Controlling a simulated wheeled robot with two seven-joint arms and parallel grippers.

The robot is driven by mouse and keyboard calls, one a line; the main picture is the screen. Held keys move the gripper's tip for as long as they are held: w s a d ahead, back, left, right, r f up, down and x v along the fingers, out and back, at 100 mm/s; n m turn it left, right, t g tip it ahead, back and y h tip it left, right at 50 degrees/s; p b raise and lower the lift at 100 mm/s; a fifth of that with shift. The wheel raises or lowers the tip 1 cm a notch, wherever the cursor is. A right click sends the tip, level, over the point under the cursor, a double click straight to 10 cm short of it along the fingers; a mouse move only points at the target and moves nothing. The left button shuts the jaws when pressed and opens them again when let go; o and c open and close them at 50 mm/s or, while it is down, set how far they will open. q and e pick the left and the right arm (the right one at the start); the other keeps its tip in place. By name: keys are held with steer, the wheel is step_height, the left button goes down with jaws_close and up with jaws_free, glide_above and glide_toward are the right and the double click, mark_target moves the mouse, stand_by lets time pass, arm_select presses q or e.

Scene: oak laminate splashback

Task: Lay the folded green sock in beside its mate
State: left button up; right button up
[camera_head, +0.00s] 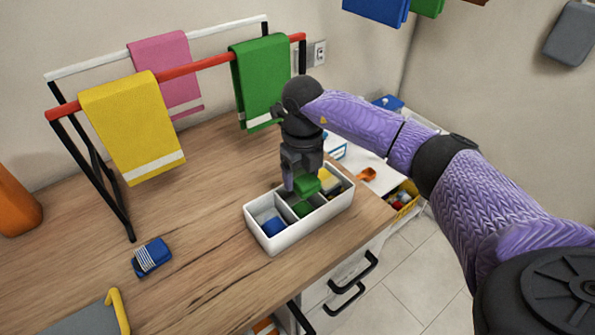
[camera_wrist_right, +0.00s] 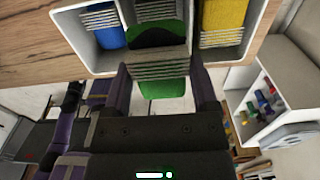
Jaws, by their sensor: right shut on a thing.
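The white divided tray (camera_head: 263,236) stands near the table's right edge. Its compartments hold a blue sock (camera_head: 272,226), a green sock (camera_head: 303,208) in the middle and a yellow sock (camera_head: 327,180). My right gripper (camera_head: 302,185) is over the middle compartment, shut on a folded green sock (camera_head: 309,185). In the right wrist view this held sock (camera_wrist_right: 161,88), with grey stripes, sits between the fingers and overlaps the green sock in the tray (camera_wrist_right: 155,12). I cannot tell whether the two touch. My left gripper is not in view.
A folded blue striped sock (camera_head: 152,257) lies on the table to the left. A rack (camera_head: 180,72) with yellow, pink and green towels stands behind. Bare wood lies between the rack and the tray. Drawers with dark handles (camera_head: 350,284) are below the table.

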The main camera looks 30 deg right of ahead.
steer(key=shift+r, duration=0.1)
step_height(320, 180, down, 5)
steer(key=b, duration=0.3)
steer(key=shift+f+b, duration=0.25)
steer(key=shift+b, duration=0.05)
steer(key=shift+s+a+f, duration=0.1)
steer(key=shift+s+f, duration=0.05)
steer(key=shift+s, duration=0.1)
steer(key=o, duration=1.1)
step_height(320, 180, up, 11)
steer(key=shift+w+f+p, duration=0.1)
steer(key=shift+w+p, duration=0.05)
steer(key=shift+p, duration=0.9)
step_height(320, 180, up, 7)
steer(key=p, duration=0.6)
glide_above(302, 206)
steer(key=shift+w, duration=0.15)
